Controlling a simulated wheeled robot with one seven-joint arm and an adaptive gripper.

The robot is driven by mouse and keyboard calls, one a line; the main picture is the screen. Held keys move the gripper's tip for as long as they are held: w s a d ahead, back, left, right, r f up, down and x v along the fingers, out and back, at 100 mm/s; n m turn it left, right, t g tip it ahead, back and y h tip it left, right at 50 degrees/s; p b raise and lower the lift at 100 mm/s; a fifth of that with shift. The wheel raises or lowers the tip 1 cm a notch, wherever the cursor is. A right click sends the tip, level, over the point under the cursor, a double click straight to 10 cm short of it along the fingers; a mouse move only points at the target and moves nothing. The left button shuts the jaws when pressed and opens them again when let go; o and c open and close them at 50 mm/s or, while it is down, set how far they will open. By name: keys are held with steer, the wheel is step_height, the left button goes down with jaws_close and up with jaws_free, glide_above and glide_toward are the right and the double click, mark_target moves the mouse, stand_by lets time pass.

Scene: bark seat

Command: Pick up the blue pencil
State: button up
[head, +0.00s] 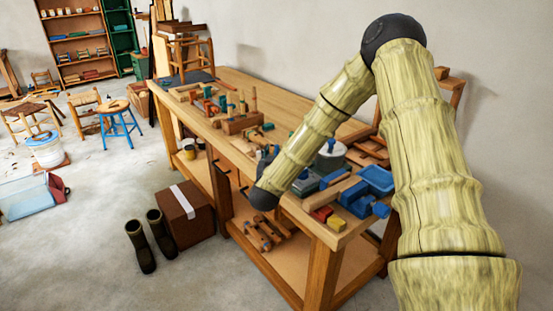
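I cannot make out a blue pencil among the small items on the wooden workbench (345,238). Several blue pieces lie there, but they look like tools or blocks. My arm reaches over the bench from the right and bends down to a dark wrist end (265,198) at the bench's front edge. The fingers of my gripper are not clearly seen; the forearm hides part of the bench behind it. Some dark grey parts show beside the forearm, and I cannot tell whether they are my gripper or tools.
A wooden tool holder (240,123) stands mid-bench. A cardboard box (187,215) and dark boots (141,247) stand on the floor left of the bench. Open floor lies further left.

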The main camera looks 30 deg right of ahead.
mark_target(276, 148)
steer(key=shift+f+p+x, duration=0.2)
steer(key=shift+p+x, duration=0.7)
steer(key=shift+x, duration=1.85)
steer(key=shift+a, duration=0.1)
steer(key=shift+c, duration=0.5)
steer(key=c, duration=0.8)
